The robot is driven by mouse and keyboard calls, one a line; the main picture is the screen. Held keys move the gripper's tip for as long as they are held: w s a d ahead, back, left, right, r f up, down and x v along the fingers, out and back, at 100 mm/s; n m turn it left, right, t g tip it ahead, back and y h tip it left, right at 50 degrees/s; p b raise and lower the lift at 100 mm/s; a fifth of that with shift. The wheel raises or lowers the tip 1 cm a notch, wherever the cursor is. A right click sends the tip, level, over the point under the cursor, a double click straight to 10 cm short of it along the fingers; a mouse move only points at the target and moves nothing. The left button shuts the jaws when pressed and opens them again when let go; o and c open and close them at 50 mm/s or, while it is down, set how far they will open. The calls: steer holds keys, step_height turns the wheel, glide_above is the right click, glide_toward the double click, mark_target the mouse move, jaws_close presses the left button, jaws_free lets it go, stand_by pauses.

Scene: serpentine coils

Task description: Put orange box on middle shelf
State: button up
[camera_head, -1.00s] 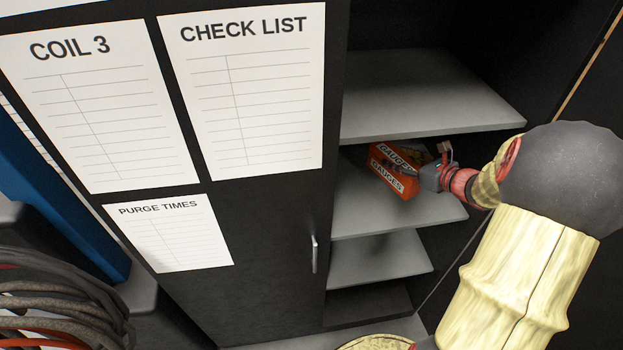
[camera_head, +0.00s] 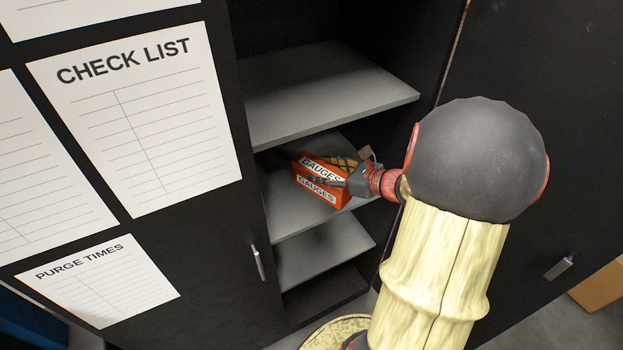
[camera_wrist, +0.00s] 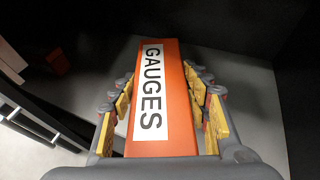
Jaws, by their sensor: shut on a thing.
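The orange box (camera_head: 334,192) with white "GAUGES" labels is inside the open cabinet, over the middle shelf (camera_head: 290,221), beneath the shelf above it. My gripper (camera_head: 343,177) is shut on the box. In the wrist view the orange box (camera_wrist: 183,118) lies between the yellow finger pads of my gripper (camera_wrist: 165,110), one set along each side. A grey shelf surface (camera_wrist: 240,85) shows beyond and beside the box. I cannot tell whether the box's underside touches the shelf.
The upper shelf (camera_head: 330,95) is bare and close above the box. A lower shelf (camera_head: 325,258) is also empty. A closed door with a handle (camera_head: 257,262) and paper sheets stands on the left. An open black door (camera_head: 540,80) is on the right.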

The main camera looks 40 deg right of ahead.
steer(key=shift+w+d+f+b, duration=0.8)
steer(key=shift+w+f, duration=0.5)
steer(key=shift+f, duration=0.45)
steer(key=shift+w+d+f+b, duration=0.75)
steer(key=shift+w+f, duration=0.5)
steer(key=shift+f, duration=0.55)
steer(key=shift+w+d+f+b, duration=0.8)
steer(key=shift+w+f, duration=0.5)
steer(key=shift+f, duration=0.45)
steer(key=shift+f, duration=0.2)
steer(key=o, duration=1.6)
steer(key=shift+o, duration=0.5)
steer(key=shift+r, duration=0.15)
